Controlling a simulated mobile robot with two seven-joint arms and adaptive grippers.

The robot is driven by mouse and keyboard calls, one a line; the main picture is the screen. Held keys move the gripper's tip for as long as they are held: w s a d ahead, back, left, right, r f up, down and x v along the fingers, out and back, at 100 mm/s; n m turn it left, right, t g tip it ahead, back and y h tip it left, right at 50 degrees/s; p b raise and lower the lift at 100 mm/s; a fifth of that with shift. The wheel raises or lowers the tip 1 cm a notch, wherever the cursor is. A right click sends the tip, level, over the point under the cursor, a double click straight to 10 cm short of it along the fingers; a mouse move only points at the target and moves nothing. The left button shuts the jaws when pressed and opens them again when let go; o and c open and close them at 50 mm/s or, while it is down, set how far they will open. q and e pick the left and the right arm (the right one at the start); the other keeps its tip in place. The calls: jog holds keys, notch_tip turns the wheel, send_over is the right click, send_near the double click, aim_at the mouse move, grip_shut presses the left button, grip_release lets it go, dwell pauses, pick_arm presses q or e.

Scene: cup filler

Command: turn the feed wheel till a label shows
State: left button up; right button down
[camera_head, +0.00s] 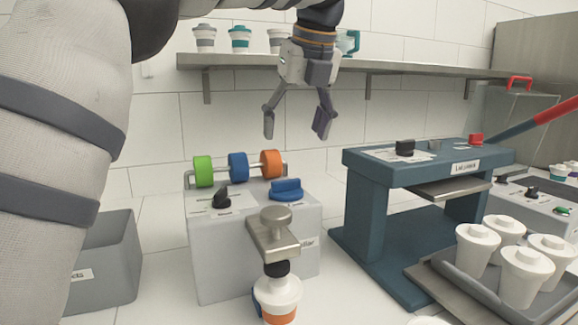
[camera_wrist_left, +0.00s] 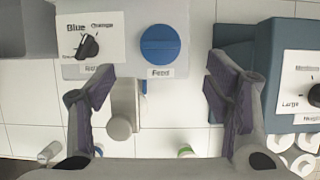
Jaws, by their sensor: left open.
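The feed wheel is a round blue knob (camera_head: 287,190) on top of a light grey label machine (camera_head: 228,265). In the left wrist view the feed wheel (camera_wrist_left: 160,45) sits above a tag reading "Feed". My left gripper (camera_head: 295,132) is open and empty, pointing down above the machine. In the left wrist view the wheel lies beyond and between its spread fingers (camera_wrist_left: 158,88), apart from them. A metal plate with a round stud (camera_head: 275,238) juts from the machine's front, above a white cup with an orange band (camera_head: 279,300). I cannot make out a label there.
A black selector knob (camera_head: 222,199) sits beside the wheel. Green, blue and orange rolls (camera_head: 238,168) stand behind. A dark blue press (camera_head: 385,235) is at right, with several lidded white cups nearby. A grey bin (camera_head: 120,255) is at left. A shelf (camera_head: 400,67) runs behind my gripper.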

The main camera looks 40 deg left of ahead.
aim_at(286, 180)
pick_arm(q)
jog(key=x, duration=1.1)
jog(key=shift+f+p, duration=0.15)
jog(key=shift+p, duration=0.15)
jog(key=shift+c, duration=0.6)
jog(key=c, duration=1)
